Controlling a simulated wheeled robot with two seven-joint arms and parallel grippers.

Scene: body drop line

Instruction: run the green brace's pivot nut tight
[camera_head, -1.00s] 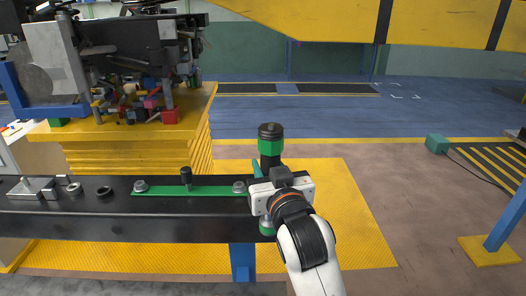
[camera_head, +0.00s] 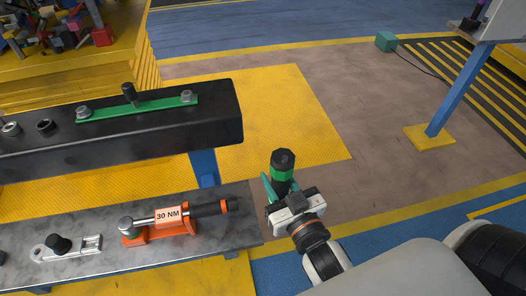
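The green brace (camera_head: 140,107) lies along the top of the black beam (camera_head: 205,118). A grey nut sits at its left end (camera_head: 83,112) and another at its right end (camera_head: 187,97); I cannot tell which is the pivot nut or whether either is tight. A black upright handle (camera_head: 130,94) stands at the brace's middle. My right gripper (camera_head: 287,196) is shut on an upright black and green power tool (camera_head: 283,168), right of the beam's end and apart from it. The gripper partly hides the tool's lower end. My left gripper is not in view.
A grey lower shelf (camera_head: 100,219) carries an orange-cradled wrench marked 30 NM (camera_head: 168,216) and a silver bracket with a black knob (camera_head: 60,245). A blue post (camera_head: 204,167) supports the beam. A blue stand (camera_head: 450,108) is at right. Open floor lies beyond the tool.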

